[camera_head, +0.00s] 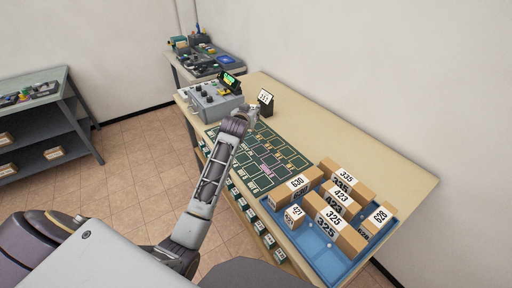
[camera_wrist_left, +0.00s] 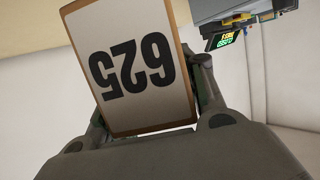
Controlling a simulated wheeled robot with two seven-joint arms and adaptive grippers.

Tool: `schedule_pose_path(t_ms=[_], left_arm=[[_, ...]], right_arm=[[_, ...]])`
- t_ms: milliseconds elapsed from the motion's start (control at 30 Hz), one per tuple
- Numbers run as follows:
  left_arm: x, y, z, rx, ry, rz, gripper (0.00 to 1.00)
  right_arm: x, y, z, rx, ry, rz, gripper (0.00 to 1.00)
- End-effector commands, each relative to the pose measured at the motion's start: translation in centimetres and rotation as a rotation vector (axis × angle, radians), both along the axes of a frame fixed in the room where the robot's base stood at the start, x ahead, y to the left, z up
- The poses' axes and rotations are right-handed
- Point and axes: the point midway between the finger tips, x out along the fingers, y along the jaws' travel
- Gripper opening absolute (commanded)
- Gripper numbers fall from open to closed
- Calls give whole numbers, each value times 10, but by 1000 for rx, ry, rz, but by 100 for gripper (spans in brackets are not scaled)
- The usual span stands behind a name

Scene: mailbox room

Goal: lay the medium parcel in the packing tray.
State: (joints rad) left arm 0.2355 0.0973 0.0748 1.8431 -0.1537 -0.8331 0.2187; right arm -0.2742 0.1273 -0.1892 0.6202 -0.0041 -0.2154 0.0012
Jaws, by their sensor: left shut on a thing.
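My left gripper (camera_head: 249,113) is above the far part of the table. It is shut on a parcel with brown edges and a white label reading 625 (camera_wrist_left: 136,65), which shows upside down between the fingers (camera_wrist_left: 150,92) in the left wrist view. In the head view that parcel is mostly hidden at the fingers. The blue packing tray (camera_head: 322,254) stands at the table's near right end. It holds several brown parcels with white number labels, among them 630 (camera_head: 292,190), 335 (camera_head: 350,183) and 325 (camera_head: 335,225). My right gripper is out of view.
A dark green mat with outlined cells (camera_head: 262,160) lies between my gripper and the tray. The table's right strip (camera_head: 340,140) is clear.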

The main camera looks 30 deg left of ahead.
Motion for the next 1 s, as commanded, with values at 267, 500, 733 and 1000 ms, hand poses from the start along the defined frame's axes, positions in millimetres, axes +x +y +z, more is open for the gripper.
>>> schedule_pose_path(t_ms=[267,500,733,1000], left_arm=[[-3,1,-9,-1,0,15,9],[-3,2,-9,0,-1,17,9],[-3,2,-12,0,0,17,9],[-3,1,-44,-2,3,16,9]], right_arm=[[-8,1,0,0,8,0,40],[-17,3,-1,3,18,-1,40],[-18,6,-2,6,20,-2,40],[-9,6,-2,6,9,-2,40]])
